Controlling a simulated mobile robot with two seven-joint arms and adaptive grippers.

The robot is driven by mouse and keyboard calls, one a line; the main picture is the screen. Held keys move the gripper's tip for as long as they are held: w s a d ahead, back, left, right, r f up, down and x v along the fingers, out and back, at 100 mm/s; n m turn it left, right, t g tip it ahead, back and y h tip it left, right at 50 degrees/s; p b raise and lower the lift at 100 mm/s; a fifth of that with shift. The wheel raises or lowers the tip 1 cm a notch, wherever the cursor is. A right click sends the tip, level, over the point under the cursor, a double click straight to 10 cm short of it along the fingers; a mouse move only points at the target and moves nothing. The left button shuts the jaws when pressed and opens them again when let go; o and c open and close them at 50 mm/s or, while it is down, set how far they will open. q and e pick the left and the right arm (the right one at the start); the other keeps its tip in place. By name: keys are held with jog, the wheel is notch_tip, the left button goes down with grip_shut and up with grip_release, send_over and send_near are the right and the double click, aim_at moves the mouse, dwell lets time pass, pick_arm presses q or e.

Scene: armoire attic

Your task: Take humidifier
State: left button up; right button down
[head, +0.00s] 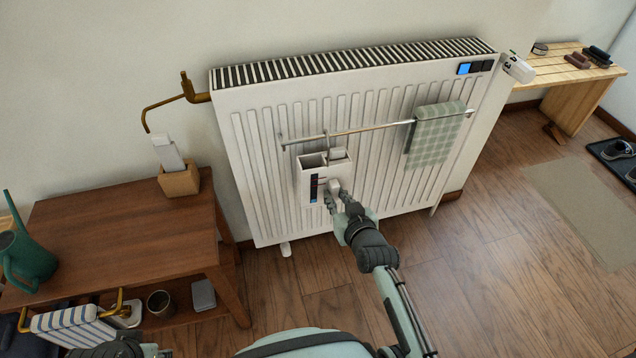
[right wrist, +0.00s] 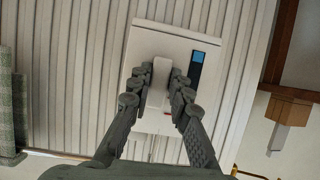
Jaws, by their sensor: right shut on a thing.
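The humidifier, a white box (head: 312,172) with an open top and a dark and blue strip on its front, hangs on the front of the white radiator, below a metal rail (head: 375,128). My right gripper (head: 335,196) reaches it from the front and is shut on the pale knob-like part that sticks out of its front. In the right wrist view the fingers (right wrist: 157,92) sit on both sides of this part, with the humidifier's face (right wrist: 150,40) behind. Of my left arm only a dark and green piece (head: 130,350) shows at the bottom edge; its fingers are not clear.
A checked green towel (head: 437,135) hangs on the rail to the right. A brown table (head: 120,225) stands at left with a wooden block (head: 180,182), a green watering can (head: 28,258) and a striped towel (head: 70,322). A bench (head: 570,85) stands at far right.

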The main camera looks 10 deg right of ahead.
aim_at(333, 182)
jog(key=shift+r+p, duration=2)
jog(key=shift+r, duration=0.05)
jog(key=shift+s, duration=1.5)
jog(key=shift+s+d, duration=0.2)
jog(key=shift+s, duration=2.75)
